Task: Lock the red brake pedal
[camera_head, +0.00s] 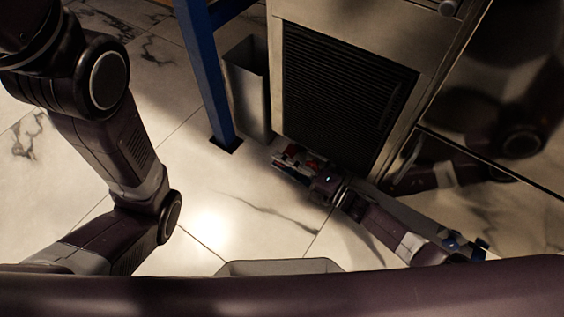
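My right gripper (289,160) is low, close to the floor, at the foot of the metal cabinet (345,38). A small red part (313,164) shows among its fingers; it may be the brake pedal, but its shape and position are mostly hidden by the gripper. I cannot tell whether the fingers touch it or whether they are open or shut. My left arm comes in from the left and bends down toward the bottom edge; its gripper is out of view.
The cabinet has a dark louvred grille (345,95) and shiny side panels that reflect my arm. A grey bin-like box (247,95) stands beside it, next to a blue post (204,75).

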